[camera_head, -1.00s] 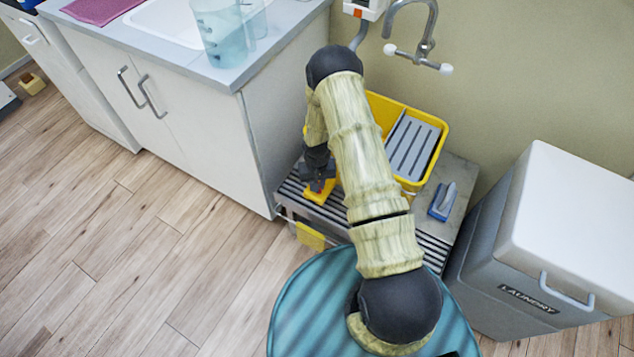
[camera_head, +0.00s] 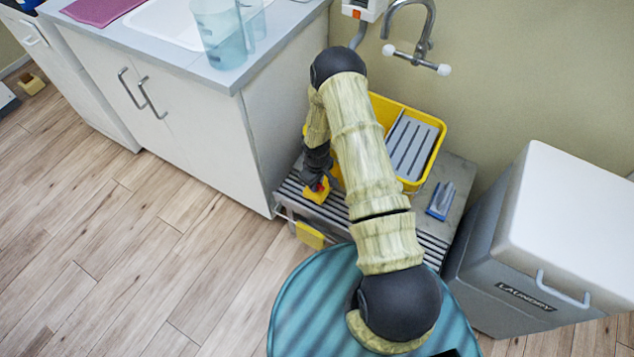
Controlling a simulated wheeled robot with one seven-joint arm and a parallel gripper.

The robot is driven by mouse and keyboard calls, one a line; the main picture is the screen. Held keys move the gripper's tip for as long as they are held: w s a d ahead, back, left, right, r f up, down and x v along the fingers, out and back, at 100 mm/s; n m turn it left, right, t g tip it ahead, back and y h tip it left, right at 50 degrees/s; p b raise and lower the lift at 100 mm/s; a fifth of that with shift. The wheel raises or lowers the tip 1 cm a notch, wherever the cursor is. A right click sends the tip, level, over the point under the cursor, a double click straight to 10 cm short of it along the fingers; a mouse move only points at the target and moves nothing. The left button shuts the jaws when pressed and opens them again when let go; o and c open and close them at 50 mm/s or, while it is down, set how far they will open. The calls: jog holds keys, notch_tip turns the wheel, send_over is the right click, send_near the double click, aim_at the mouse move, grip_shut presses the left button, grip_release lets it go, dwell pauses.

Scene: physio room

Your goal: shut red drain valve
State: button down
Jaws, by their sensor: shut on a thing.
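The red drain valve (camera_head: 322,186) shows as a small red patch on a yellow fitting (camera_head: 316,195), low beside the yellow bucket (camera_head: 436,132) on the slatted metal stand. My gripper (camera_head: 320,184) reaches down over it and is shut on the red valve. The dark fingers cover most of the valve, so its exact angle is hard to tell. My arm hides the middle of the stand and part of the bucket.
The white sink cabinet (camera_head: 190,140) stands close on the left of my gripper. A grey laundry bin (camera_head: 530,250) is at the right. A blue brush (camera_head: 440,200) lies on the stand (camera_head: 455,180). A wall tap (camera_head: 425,45) hangs above.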

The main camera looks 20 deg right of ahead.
jog(key=shift+s, duration=0.2)
dwell(0.4)
jog(key=c, duration=1.4)
grip_release()
jog(key=shift+o, duration=0.4)
jog(key=shift+w, duration=0.1)
notch_tip(320, 180, up, 17)
jog(key=p, duration=0.2)
jog(key=shift+r, duration=0.15)
